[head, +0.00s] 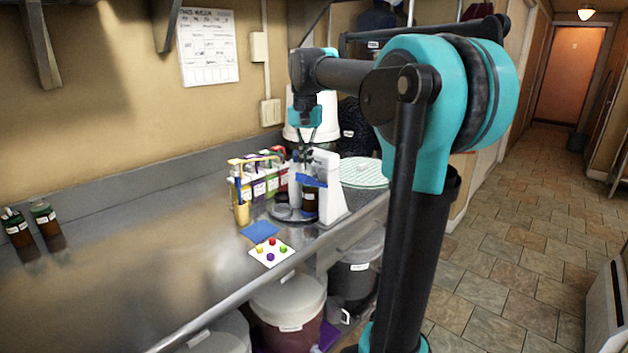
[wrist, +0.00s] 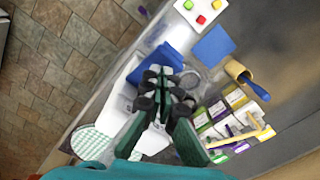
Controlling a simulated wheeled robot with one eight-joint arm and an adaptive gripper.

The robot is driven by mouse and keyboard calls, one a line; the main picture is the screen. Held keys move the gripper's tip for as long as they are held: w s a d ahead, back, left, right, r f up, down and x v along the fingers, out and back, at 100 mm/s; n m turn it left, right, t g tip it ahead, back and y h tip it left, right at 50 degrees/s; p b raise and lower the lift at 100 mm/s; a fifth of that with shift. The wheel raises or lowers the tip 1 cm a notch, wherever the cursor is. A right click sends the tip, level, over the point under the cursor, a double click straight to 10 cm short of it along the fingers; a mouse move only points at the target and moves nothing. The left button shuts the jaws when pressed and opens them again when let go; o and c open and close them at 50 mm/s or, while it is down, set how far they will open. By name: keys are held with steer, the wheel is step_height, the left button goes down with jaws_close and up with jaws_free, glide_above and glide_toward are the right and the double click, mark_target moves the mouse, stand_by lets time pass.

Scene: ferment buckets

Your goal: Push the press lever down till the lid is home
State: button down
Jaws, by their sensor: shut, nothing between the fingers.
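The white press (head: 328,186) stands upright near the front edge of the steel counter. Its blue lever (head: 311,181) juts left from the column; blue also shows beside my fingers in the wrist view (wrist: 152,62). A brown jar (head: 310,201) stands under the lever; its lid is too small and covered to make out. My gripper (head: 305,156) points down just above the press, shut and empty. In the wrist view my closed fingers (wrist: 165,76) hide part of the press. I cannot tell whether they touch the lever.
A blue pad (head: 260,231) and a white card with coloured buttons (head: 271,252) lie in front. The counter further left is mostly clear.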

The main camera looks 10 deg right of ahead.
mark_target(306, 182)
steer(key=shift+f, duration=0.15)
steer(key=shift+f, duration=3.95)
step_height(306, 182, up, 14)
stand_by(2.3)
